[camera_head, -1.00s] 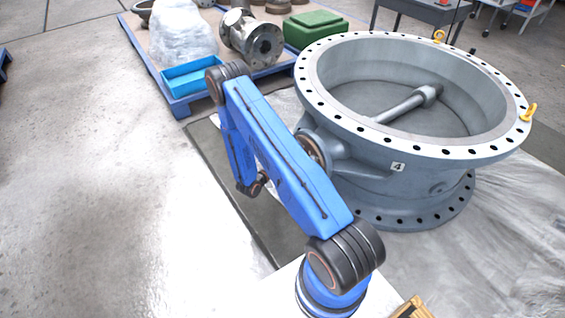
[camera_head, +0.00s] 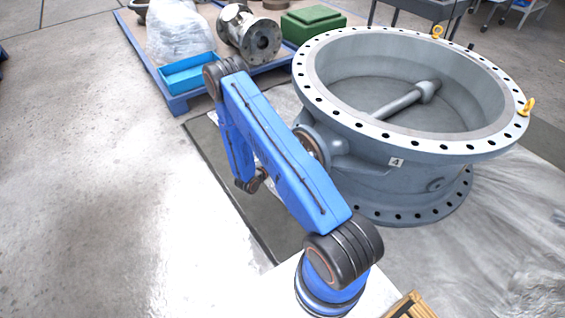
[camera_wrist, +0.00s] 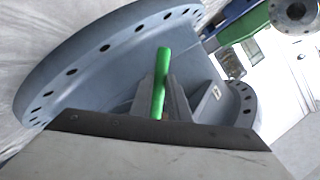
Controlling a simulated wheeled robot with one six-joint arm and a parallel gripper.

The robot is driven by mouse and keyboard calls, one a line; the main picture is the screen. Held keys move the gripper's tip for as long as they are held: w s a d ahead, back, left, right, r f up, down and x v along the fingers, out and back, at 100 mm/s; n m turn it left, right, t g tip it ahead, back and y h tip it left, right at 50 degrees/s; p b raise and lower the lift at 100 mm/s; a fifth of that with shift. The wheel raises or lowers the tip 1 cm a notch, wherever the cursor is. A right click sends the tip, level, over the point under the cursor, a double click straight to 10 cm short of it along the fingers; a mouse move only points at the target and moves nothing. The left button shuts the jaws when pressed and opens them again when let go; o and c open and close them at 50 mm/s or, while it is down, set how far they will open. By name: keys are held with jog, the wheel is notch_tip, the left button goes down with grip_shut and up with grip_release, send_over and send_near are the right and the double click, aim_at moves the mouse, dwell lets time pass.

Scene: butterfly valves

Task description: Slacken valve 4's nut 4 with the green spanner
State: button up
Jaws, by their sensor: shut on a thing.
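Valve 4 (camera_head: 400,170) is a large grey ring-shaped body with a drilled flange and a plate (camera_head: 396,162) marked 4. It stands to the right of my arm in the head view. In the wrist view its drilled flange (camera_wrist: 105,62) sweeps across the left and behind the tool. My gripper (camera_wrist: 163,108) is shut on the green spanner (camera_wrist: 162,75), which points up and away from the jaws in front of the valve body. I cannot make out nut 4, nor whether the spanner touches anything.
A blue pallet (camera_head: 178,104) at the back left holds a blue tray (camera_head: 190,73), a wrapped bundle (camera_head: 178,32), a metal flanged fitting (camera_head: 250,35) and a green box (camera_head: 312,24). Yellow eyebolts (camera_head: 527,107) stick up from the flange. The floor at left is clear.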

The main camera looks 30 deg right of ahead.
jog(key=shift+w+d, duration=0.1)
jog(key=shift+d, duration=0.15)
jog(key=shift+c, duration=0.2)
jog(key=shift+o, duration=0.7)
grip_shut()
dwell(0.8)
jog(key=shift+a, duration=0.15)
jog(key=shift+a, duration=1.6)
